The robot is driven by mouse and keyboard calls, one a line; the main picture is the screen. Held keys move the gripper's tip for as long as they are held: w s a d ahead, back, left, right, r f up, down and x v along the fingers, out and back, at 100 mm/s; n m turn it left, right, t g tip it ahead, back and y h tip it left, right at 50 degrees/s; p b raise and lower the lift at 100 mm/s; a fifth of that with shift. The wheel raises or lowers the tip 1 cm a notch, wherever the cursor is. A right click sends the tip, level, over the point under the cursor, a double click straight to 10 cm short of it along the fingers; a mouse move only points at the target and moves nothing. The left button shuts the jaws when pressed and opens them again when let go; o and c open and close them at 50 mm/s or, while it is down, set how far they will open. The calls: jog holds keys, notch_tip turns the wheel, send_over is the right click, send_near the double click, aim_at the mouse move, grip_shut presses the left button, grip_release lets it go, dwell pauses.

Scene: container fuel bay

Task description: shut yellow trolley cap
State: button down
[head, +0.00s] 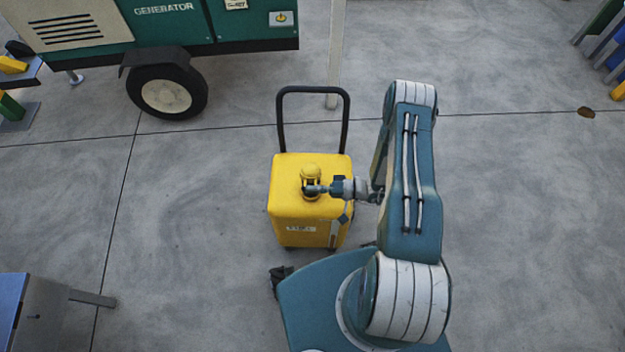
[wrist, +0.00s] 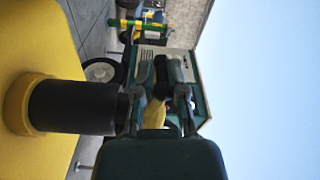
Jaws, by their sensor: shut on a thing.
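The yellow trolley (head: 283,205) stands on the floor in front of me. A dark filler neck (wrist: 75,107) rises from a yellow ring (wrist: 18,105) on its top. The yellow cap (head: 311,170) shows at the far side of the neck, apart from the ring on the trolley top. My gripper (head: 313,188) reaches in from the right at the neck. In the wrist view my gripper (wrist: 167,95) is shut on the yellow cap (wrist: 155,113), a part of which shows between the fingers. The fingers hide the rest, so its exact tilt is unclear.
The trolley's black handle (head: 313,91) stands up behind it. A green generator (head: 165,35) on a wheel is at the back left, with a pale post (head: 336,55) beside it. A blue-topped cabinet (head: 12,305) is at the front left. The floor right of my arm is clear.

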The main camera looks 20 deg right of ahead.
jog(key=shift+s+f+n, duration=0.15)
jog(key=shift+f+n, duration=0.55)
jog(key=shift+f, duration=0.2)
jog(key=shift+s+f+n, duration=0.1)
jog(key=shift+f+n, duration=0.6)
jog(key=shift+f, duration=0.25)
jog(key=c, duration=0.7)
grip_release()
jog(key=v, duration=1.2)
jog(key=shift+f, duration=0.15)
